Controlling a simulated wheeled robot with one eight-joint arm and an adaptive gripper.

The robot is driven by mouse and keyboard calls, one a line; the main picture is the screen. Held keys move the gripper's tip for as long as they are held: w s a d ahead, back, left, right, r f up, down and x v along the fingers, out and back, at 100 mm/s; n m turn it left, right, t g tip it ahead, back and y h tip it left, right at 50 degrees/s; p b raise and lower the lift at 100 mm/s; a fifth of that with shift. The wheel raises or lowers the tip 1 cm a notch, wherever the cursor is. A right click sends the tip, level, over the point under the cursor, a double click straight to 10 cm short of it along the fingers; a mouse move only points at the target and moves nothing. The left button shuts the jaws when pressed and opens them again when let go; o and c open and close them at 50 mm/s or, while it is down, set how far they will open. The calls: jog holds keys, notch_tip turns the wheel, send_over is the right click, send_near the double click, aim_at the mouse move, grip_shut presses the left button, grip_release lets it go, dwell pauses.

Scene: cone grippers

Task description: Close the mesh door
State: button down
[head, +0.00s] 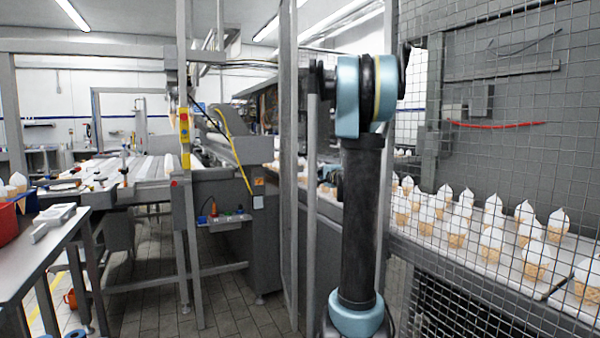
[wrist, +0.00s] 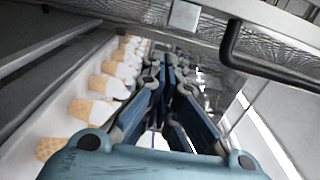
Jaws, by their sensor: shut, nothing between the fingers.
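Wire mesh (head: 500,150) in a grey frame fills the right of the head view, in front of the cone conveyor. A narrow upright grey frame (head: 289,150) stands left of my arm, seen nearly edge-on; I cannot tell which of these is the door. In the wrist view, mesh (wrist: 120,22) and a pale frame bar (wrist: 275,20) cross the top. A black bent bar like a handle (wrist: 232,45) is at upper right. My gripper (wrist: 166,68) is shut and empty, left of and apart from that bar in the picture. My arm hides the gripper in the head view.
Several ice cream cones (head: 457,225) stand on the conveyor behind the mesh; they also show at left in the wrist view (wrist: 92,110). A machine (head: 262,220) stands left of the upright frame. A metal table (head: 45,250) is at far left. Tiled floor (head: 230,315) lies open between.

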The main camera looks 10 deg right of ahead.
jog(key=w+a, duration=0.6)
jog(key=w, duration=0.4)
dwell(0.3)
jog(key=shift+a, duration=0.1)
